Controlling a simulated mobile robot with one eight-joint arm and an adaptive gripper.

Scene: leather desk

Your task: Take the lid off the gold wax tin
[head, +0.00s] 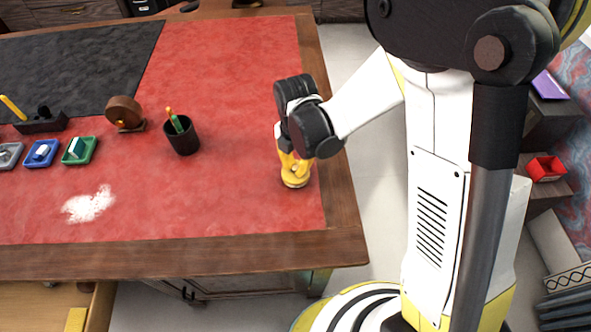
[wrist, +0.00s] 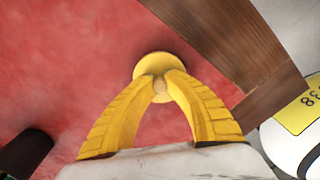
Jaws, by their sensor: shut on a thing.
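The gold wax tin (head: 295,182) sits on the red leather near the desk's right edge. It also shows in the wrist view as a round yellow-gold disc (wrist: 150,64). My gripper (head: 293,168) is directly above the tin, pointing down. Its yellow fingers (wrist: 161,84) close together on a small pale knob (wrist: 160,85) at the middle of the tin's top. Whether the lid is seated on the tin or raised cannot be told, as the fingers hide part of it.
A black pen cup (head: 182,138) stands left of the tin. Farther left are a brown wheel-shaped holder (head: 124,112), small coloured trays (head: 92,152) and white powder (head: 88,204). The wooden desk edge (head: 343,205) lies close on the right. The leather between cup and tin is clear.

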